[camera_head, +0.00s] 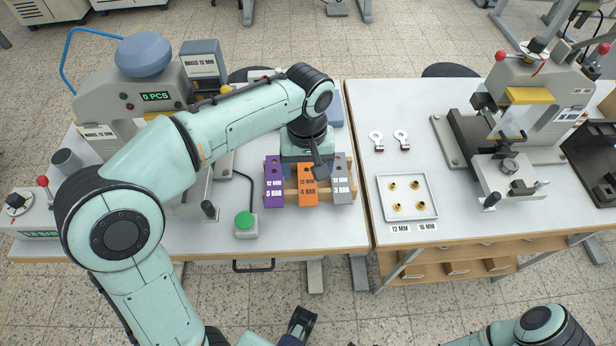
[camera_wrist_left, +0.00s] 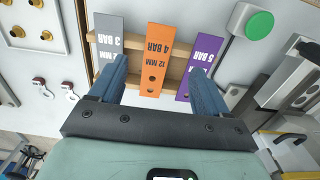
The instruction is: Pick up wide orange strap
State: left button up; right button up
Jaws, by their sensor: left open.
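The orange strap (camera_head: 308,186), printed "12 MM 4 BAR", rests on a wooden rack between a purple strap (camera_head: 274,181) and a grey strap (camera_head: 342,186). It also shows in the left wrist view (camera_wrist_left: 160,58), with two dark holes near its lower end. My left gripper (camera_wrist_left: 160,82) is open, its blue fingers on either side of the orange strap's lower part in that view. I cannot tell its height above the strap. In the head view, my left gripper (camera_head: 318,168) partly covers the strap's upper end. A dark gripper part (camera_head: 298,325), perhaps my right one, shows at the bottom edge.
The wooden rack (camera_wrist_left: 132,52) sits near the table's front edge. A green button (camera_head: 245,220) is left of it, beside a press. On the right table are a tray (camera_head: 407,218) with brass eyelets, two small tagged parts (camera_head: 401,139) and another press (camera_head: 515,130).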

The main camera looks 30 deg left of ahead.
aim_at(308, 193)
pick_arm(q)
notch_tip(308, 193, down, 3)
jog(key=shift+w+r, duration=0.1)
jog(key=shift+w, duration=0.05)
jog(key=shift+f+b, duration=0.7)
jog(key=shift+f, duration=1.8)
jog(key=c, duration=1.1)
